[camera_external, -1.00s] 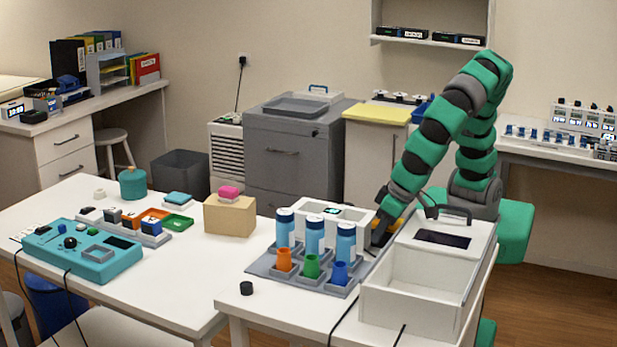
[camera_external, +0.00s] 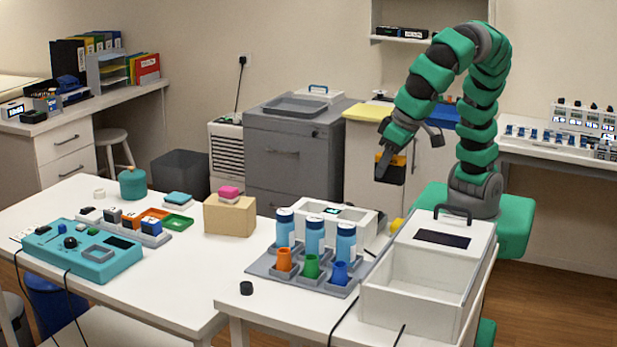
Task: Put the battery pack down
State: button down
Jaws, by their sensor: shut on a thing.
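The battery pack (camera_external: 396,174), black with an orange-yellow top part, hangs in the air above the right-hand table. My gripper (camera_external: 388,160) is shut on it, with a dark finger along its left side. The pack is clear of the table and appears just above and behind the white box with a small display (camera_external: 362,217). Part of the pack is hidden by the finger.
A rack (camera_external: 262,264) with several blue bottles and coloured cups stands on the table. A white open bin (camera_external: 415,305) with a handled lid part is at right. A small yellow thing (camera_external: 397,226) lies between them.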

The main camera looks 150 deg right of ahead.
aim_at(380, 154)
jog(key=shift+r, duration=0.2)
notch_tip(380, 154, up, 5)
jog(key=shift+w+f, duration=0.1)
jog(key=shift+f, duration=0.05)
jog(key=s+d+r, duration=0.1)
jog(key=s+d, duration=0.1)
jog(key=d, duration=2.1)
jog(key=s+d, duration=0.9)
jog(key=d, duration=0.3)
jog(key=s+d, duration=0.9)
jog(key=d, duration=0.4)
notch_tip(380, 154, down, 27)
jog(key=shift+w+d+f, duration=0.2)
jog(key=shift+w+d, duration=0.95)
jog(key=shift+d, duration=1.2)
jog(key=shift+w+d+f, duration=0.25)
jog(key=shift+w+d, duration=0.85)
jog(key=shift+d, duration=1.25)
jog(key=shift+w+d+f, duration=0.2)
jog(key=shift+w+d, duration=0.95)
jog(key=shift+d, duration=1.2)
